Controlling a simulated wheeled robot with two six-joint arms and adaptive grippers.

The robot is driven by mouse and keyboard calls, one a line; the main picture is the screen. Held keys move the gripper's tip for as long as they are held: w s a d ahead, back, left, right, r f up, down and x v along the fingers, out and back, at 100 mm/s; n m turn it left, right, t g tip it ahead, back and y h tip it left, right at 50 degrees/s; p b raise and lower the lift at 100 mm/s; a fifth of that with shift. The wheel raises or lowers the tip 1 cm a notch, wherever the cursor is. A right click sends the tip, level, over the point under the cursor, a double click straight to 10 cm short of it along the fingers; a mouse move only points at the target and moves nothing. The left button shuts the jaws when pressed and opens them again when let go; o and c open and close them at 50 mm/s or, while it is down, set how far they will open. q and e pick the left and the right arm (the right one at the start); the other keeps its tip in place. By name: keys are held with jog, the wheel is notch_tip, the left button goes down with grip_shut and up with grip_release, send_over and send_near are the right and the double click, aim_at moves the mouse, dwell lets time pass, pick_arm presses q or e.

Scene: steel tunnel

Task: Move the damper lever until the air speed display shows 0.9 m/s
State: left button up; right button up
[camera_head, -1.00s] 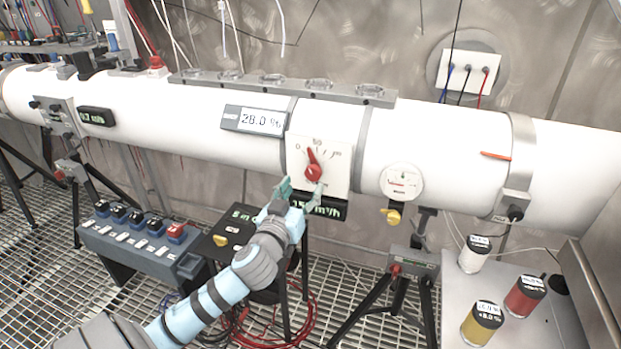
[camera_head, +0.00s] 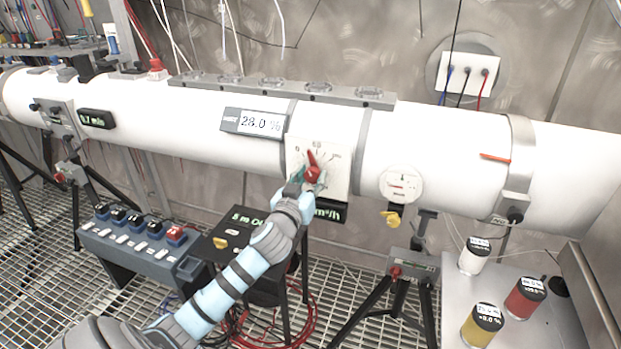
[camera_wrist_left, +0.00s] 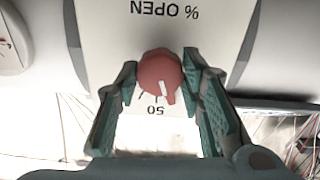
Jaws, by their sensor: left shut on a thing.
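The red damper lever (camera_head: 312,174) is a knob on a white dial plate (camera_head: 336,178) on the front of the white duct. Its pointer leans a little left of the 50 mark. My left gripper (camera_head: 303,181) is shut on this knob; in the left wrist view the two green fingers (camera_wrist_left: 160,82) hold the red knob (camera_wrist_left: 158,70) from both sides. The plate there reads "% OPEN" upside down. The small dark air speed display (camera_head: 97,118) at the duct's left shows green digits in m/s, too small to read surely. My right gripper is not in view.
A display (camera_head: 254,122) above the dial reads 28.0 %. A dark m³/h display (camera_head: 331,210) below it is partly hidden by my gripper. A round gauge (camera_head: 401,184) and yellow-handled valve (camera_head: 391,217) are to the right. A switch box (camera_head: 140,243) stands lower left.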

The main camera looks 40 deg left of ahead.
pick_arm(q)
jog(key=shift+r+m+p, duration=0.1)
jog(key=shift+m+p, duration=0.25)
jog(key=shift+m, duration=0.15)
jog(key=o, duration=1.2)
jog(key=shift+c, duration=0.2)
jog(key=v, duration=1.2)
